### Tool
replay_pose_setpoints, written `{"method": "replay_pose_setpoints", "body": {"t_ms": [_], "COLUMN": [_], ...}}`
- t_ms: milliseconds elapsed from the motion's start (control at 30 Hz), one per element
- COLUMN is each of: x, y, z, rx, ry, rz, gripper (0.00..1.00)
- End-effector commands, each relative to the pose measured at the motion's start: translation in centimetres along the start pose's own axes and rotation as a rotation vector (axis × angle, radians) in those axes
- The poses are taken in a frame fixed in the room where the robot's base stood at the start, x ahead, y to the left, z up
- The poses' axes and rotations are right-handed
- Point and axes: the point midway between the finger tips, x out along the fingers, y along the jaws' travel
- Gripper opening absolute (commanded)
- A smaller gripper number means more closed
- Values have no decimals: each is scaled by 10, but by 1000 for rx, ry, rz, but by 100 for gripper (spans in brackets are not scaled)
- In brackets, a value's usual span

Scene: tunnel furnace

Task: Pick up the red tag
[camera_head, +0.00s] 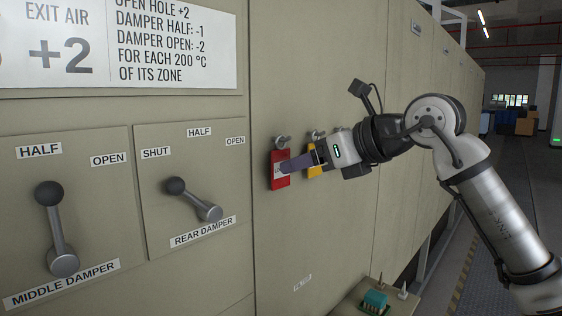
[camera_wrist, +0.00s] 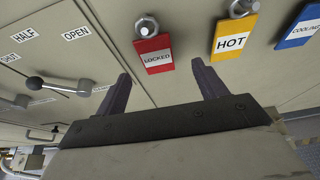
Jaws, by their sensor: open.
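In the wrist view the red tag (camera_wrist: 156,56) reads "LOCKED" and hangs on a round metal peg. There my gripper (camera_wrist: 160,80) has its two dark fingers spread apart with nothing between them. The red tag shows beyond the fingertips, between them in the picture. Whether a finger touches the tag, I cannot tell.
A yellow "HOT" tag (camera_wrist: 234,38) hangs right of the red one, with a blue "COOLING" tag (camera_wrist: 301,28) further right. A small shelf (camera_head: 350,299) with a green item (camera_head: 375,300) is below.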

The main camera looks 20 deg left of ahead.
Motion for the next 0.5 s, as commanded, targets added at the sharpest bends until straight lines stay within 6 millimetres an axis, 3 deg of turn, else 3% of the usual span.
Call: {"method": "replay_pose_setpoints", "body": {"t_ms": [333, 500], "x": [44, 53], "y": [5, 5], "z": [2, 1], "rx": [0, -1], "ry": [0, 0], "rz": [3, 1], "gripper": [71, 71]}}
